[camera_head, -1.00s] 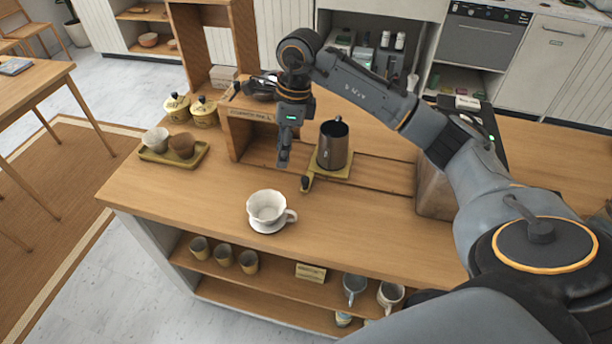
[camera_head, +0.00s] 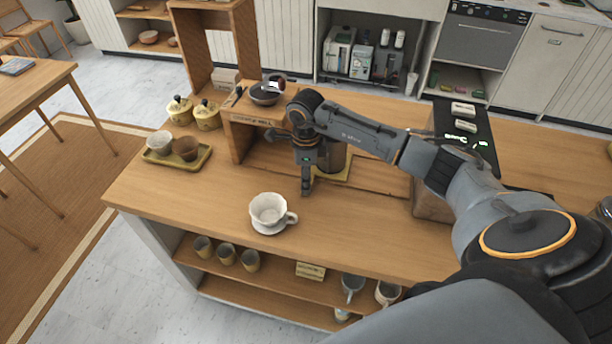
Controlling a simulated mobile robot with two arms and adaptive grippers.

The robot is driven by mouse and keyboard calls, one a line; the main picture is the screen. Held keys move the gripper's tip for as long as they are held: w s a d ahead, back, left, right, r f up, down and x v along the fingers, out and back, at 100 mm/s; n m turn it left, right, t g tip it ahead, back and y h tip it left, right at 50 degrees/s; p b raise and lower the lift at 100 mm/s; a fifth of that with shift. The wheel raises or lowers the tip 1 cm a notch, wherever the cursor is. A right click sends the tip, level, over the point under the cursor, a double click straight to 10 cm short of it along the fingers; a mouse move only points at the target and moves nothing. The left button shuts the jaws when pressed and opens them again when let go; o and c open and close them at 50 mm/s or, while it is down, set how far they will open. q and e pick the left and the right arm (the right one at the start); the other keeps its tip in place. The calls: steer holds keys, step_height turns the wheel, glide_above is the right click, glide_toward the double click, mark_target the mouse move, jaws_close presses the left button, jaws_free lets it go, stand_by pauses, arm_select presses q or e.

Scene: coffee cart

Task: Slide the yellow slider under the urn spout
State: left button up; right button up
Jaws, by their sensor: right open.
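The yellow slider (camera_head: 346,172) lies on the wooden counter, partly hidden by my right arm, with a dark metal pitcher (camera_head: 337,158) standing on it. Its front knob is hidden behind my gripper. My right gripper (camera_head: 307,190) points down at the slider's front left end. It is open; whether its fingers touch the knob or stand around it I cannot tell. A brownish metal body (camera_head: 427,205), possibly the urn, stands to the right, mostly behind my arm. No spout is visible. My left gripper is out of view.
A white cup-like dripper (camera_head: 268,208) on a saucer stands in front of the gripper. A wooden stand (camera_head: 240,140) rises left of the slider. A tray (camera_head: 205,158) with two cups lies further left. The counter's front middle is clear.

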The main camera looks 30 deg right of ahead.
steer(key=shift+f, duration=0.5)
steer(key=shift+c, duration=0.3)
jaws_close()
